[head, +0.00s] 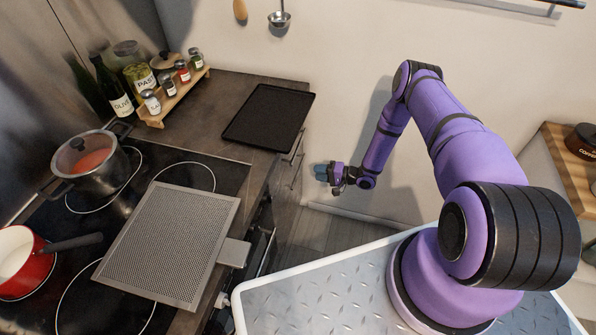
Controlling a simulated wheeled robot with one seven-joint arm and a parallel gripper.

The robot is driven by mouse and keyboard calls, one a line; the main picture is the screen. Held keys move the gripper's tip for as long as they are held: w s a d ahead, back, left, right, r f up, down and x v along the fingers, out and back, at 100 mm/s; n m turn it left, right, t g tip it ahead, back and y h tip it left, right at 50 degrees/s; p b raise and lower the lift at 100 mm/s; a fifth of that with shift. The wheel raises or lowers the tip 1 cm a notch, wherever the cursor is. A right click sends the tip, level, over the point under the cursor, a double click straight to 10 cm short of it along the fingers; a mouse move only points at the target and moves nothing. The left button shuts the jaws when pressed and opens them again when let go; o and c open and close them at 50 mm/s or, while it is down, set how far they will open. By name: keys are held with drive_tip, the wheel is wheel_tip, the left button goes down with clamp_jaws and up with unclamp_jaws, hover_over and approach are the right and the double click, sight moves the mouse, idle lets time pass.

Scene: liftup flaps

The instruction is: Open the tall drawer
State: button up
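My gripper (322,172) is in the gap to the right of the counter, pointing left toward the cabinet fronts. It is small in the head view, and I cannot tell whether its fingers are apart or together. The cabinet fronts (286,172) below the counter's right edge show at a steep angle, with thin bar handles (297,172). They look closed. My gripper appears a little to the right of the handles, with no contact visible. Which front is the tall drawer is not clear, and its lower part is largely hidden.
A dark tray (268,117) lies on the counter near its right edge. A metal mesh sheet (170,243) lies over the hob and overhangs the front edge. A pot (92,162) and a red pan (22,262) stand on the hob. Some floor (335,228) is free below my gripper.

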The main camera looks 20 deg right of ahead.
sight(299, 170)
drive_tip(key=x, duration=0.9)
drive_tip(key=shift+r, duration=0.1)
clamp_jaws()
